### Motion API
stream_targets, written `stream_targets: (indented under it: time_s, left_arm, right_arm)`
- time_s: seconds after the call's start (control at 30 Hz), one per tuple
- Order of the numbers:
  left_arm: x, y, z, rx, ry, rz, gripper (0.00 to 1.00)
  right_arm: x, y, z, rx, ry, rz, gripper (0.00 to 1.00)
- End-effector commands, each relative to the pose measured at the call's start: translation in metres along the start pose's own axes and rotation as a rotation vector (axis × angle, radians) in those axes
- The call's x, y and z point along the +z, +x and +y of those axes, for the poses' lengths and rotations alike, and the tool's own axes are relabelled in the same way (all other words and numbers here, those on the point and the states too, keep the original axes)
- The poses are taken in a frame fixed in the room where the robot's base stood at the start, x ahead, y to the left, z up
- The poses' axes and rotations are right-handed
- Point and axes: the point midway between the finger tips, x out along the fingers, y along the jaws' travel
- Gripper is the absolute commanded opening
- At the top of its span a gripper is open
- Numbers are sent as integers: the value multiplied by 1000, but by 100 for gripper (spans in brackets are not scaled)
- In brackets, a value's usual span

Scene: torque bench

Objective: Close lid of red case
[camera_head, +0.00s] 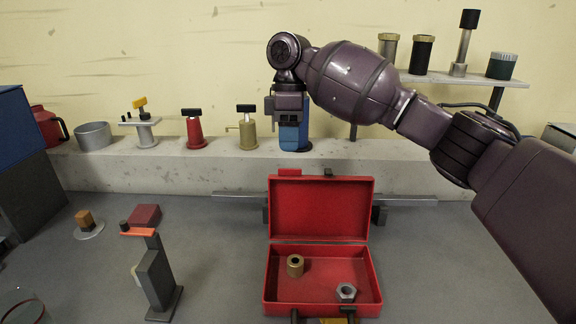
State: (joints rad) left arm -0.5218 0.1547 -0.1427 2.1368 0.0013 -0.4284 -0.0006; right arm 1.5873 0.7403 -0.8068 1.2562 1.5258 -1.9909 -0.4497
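The red case (272,283) sits on the grey bench in the lower middle. Its lid (320,208) stands upright and open at the back edge. A brass bushing (295,265) and a steel nut (346,291) lie inside the case. My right gripper (288,112) is beyond and above the lid, at the blue tool (291,136) on the ledge. Whether it touches that tool, and whether its fingers are open or shut, I cannot tell. My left gripper is not in view.
Red (194,130) and gold (248,133) tools stand on the ledge behind. A grey stand with an orange top (155,275) is left of the case. A shelf (455,78) with several cylinders is at the back right. The bench right of the case is clear.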

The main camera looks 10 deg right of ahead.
Motion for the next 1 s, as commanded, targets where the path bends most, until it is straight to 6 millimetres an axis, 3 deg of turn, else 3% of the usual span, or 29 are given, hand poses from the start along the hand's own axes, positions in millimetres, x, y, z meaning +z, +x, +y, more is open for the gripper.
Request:
stream_targets:
  time_s: [0.1,0.3,0.77,0.97,1.0]
  left_arm:
    - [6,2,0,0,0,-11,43]
    - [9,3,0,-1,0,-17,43]
    - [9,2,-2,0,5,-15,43]
    - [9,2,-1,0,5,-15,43]
    - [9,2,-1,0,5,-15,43]
  right_arm:
    - [1,22,1,-2,1,-1,31]
    - [0,45,0,0,-1,0,31]
    - [0,54,0,2,0,1,31]
    - [0,54,0,2,0,1,0]
    - [0,54,0,2,0,1,0]
